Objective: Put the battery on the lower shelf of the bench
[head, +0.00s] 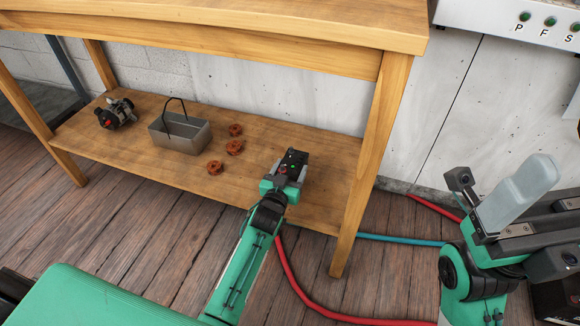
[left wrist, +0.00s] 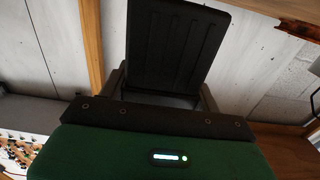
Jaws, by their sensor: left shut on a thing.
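The battery (head: 294,158) is a small dark block with a green and a red spot on its top in the head view. It is at the right part of the bench's lower shelf (head: 325,195), below the tabletop. I cannot tell whether it touches the shelf. My left gripper (head: 288,175) reaches in from the front and is shut on it. In the left wrist view the battery (left wrist: 180,45) is a ribbed black face between the fingers.
On the shelf are a grey metal tray (head: 182,140) with a handle, several copper-coloured rings (head: 234,148) and a dark motor-like part (head: 115,113). The front right bench leg (head: 368,165) stands right of the battery. Red (head: 300,290) and blue (head: 400,240) hoses lie on the floor.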

